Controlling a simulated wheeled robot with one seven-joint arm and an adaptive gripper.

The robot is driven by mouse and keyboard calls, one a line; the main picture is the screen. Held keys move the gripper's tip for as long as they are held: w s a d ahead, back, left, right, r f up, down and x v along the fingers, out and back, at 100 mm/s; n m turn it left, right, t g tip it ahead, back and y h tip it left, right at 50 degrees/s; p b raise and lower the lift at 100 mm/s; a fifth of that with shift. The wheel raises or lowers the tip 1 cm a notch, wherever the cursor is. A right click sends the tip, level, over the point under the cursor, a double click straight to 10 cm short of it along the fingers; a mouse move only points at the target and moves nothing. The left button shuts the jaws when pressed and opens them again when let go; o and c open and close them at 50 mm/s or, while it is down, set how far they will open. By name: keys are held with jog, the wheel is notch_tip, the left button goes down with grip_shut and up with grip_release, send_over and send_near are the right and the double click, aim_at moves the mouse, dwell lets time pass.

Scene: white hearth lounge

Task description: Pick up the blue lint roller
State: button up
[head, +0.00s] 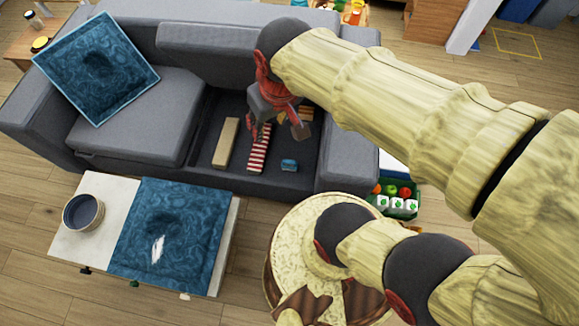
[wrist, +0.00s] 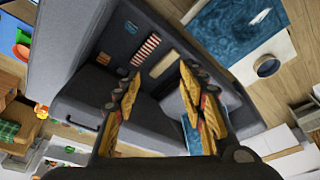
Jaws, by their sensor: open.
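A small blue object (head: 289,165), which looks like the lint roller but is too small to be sure, lies in the open storage well of the grey sofa (head: 345,170). It also shows near the top of the wrist view (wrist: 131,28). My gripper (head: 276,135) is above the well, up and left of the blue object in the head view and apart from it. In the wrist view my gripper (wrist: 160,90) has its two fingers spread with nothing between them.
A red-and-white striped item (head: 259,155), a beige block (head: 225,143) and a brown item (head: 306,113) share the well. The well's walls and raised seat (head: 215,50) surround them. A coffee table (head: 75,242) with a blue cushion (head: 165,235) stands in front.

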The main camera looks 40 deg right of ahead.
jog(key=w+d+f+m+g+y+b, duration=0.1)
jog(key=w+d+f+m+g+b, duration=0.15)
jog(key=f, duration=0.55)
jog(key=w+d+f+m+g+y+b, duration=0.15)
jog(key=w+f, duration=0.25)
jog(key=f, duration=0.4)
jog(key=m+t+b, duration=0.2)
jog(key=m+b, duration=0.3)
jog(key=m, duration=1.6)
send_over(290, 161)
jog(key=shift+h, duration=0.35)
jog(key=f, duration=5.8)
jog(key=shift+s+a+f, duration=0.1)
jog(key=shift+s+a, duration=0.1)
jog(key=shift+a, duration=0.2)
jog(key=shift+d+m, duration=0.35)
jog(key=shift+m, duration=0.25)
jog(key=shift+f, duration=0.15)
jog(key=f+b, duration=0.1)
jog(key=f, duration=0.1)
jog(key=f+b, duration=0.1)
jog(key=f, duration=0.2)
jog(key=f+b, duration=0.2)
jog(key=shift+w+f, duration=0.3)
jog(key=shift+w, duration=0.05)
jog(key=shift+c, duration=0.9)
grip_shut()
